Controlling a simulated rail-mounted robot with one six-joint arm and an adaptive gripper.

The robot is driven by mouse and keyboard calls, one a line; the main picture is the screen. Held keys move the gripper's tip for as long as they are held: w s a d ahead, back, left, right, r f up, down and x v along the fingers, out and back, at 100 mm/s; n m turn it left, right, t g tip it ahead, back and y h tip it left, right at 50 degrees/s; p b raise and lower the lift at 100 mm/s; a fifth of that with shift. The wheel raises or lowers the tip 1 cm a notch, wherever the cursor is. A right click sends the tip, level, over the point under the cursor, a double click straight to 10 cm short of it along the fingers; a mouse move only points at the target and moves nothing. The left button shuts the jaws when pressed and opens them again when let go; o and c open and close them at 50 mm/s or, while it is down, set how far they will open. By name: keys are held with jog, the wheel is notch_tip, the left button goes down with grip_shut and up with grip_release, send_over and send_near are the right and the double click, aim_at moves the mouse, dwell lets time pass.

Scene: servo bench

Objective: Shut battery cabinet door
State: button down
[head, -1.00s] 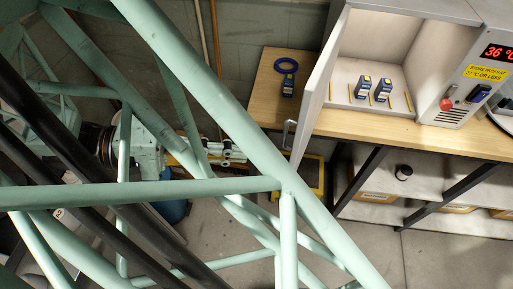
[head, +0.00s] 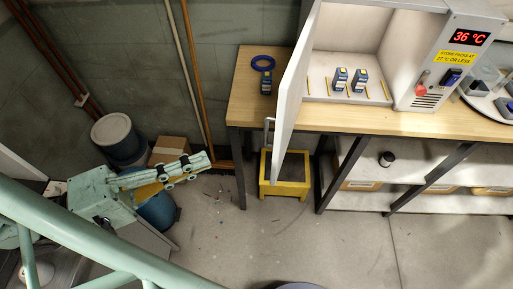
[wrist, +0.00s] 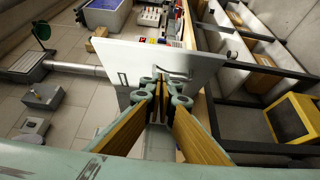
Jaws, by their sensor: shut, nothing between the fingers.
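The battery cabinet (head: 396,52) stands on the wooden bench, with two blue-and-white batteries (head: 349,80) on its floor. Its pale door (head: 291,95) is wide open, swung out past the bench's front edge. A metal handle (head: 268,131) is on the door's left side. My gripper (head: 209,160) is left of the door in the head view, apart from it in the picture. In the wrist view my gripper (wrist: 160,96) is shut and empty, its fingers converging in front of a white panel (wrist: 140,60) that looks like the door, with a handle (wrist: 178,76) just beyond the tips.
A temperature display (head: 471,38) reads 36 °C. A blue ring-topped tool (head: 265,75) lies on the bench (head: 247,100) left of the door. A yellow step stool (head: 284,186) stands on the floor below the door. A blue bin (head: 115,135) and a cardboard box (head: 170,150) are further left.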

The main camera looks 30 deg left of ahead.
jog(key=shift+w, duration=0.1)
jog(key=s+d+b+x, duration=0.1)
jog(key=d+b+x, duration=0.1)
jog(key=x, duration=1)
jog(key=shift+d, duration=0.4)
jog(key=shift+s, duration=0.1)
jog(key=shift+d, duration=0.15)
